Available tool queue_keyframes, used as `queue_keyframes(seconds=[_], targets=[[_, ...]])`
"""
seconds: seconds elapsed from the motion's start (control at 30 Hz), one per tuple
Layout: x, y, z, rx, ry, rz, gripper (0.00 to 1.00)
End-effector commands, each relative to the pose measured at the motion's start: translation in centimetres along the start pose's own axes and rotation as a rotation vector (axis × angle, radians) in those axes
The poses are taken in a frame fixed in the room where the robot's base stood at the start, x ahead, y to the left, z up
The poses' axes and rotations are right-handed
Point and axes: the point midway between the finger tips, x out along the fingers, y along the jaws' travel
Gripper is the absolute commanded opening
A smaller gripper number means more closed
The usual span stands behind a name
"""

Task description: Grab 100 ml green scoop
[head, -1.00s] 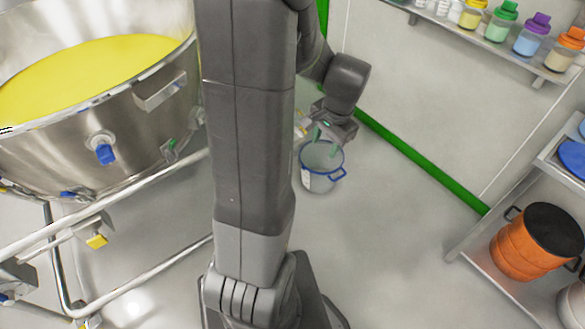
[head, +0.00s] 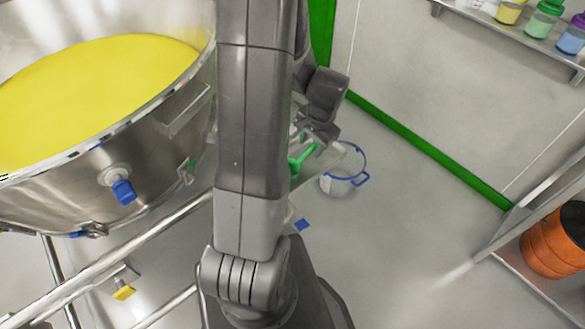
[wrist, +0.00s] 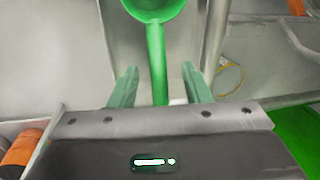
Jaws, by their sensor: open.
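The green scoop (head: 298,165) shows in the head view just below my gripper (head: 318,135), partly hidden behind my arm. In the wrist view the scoop (wrist: 157,45) has its round bowl at the top edge and its handle running down between the two green fingers of my gripper (wrist: 161,80). The fingers are open, with a gap visible on each side of the handle. Its volume marking cannot be read.
A white bucket with a blue rim (head: 343,182) stands on the floor right of my gripper. A large steel bowl of yellow material (head: 150,140) fills the left. Shelving with an orange drum (head: 555,245) is at right. Open floor (head: 400,260) lies between.

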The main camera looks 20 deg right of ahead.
Motion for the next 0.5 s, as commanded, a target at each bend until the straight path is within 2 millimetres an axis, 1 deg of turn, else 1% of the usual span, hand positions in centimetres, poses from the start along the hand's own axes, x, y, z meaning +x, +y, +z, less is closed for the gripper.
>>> queue_keyframes(seconds=[0.1,0.3,0.4,0.5], targets=[[1.6,0.2,0.0,0.0,-0.004,0.003,0.43],[4.1,0.3,-0.1,0.0,-0.002,0.002,0.43],[4.7,0.3,-0.1,0.0,-0.002,0.001,0.43],[4.8,0.3,-0.1,0.0,-0.001,0.001,0.43]])
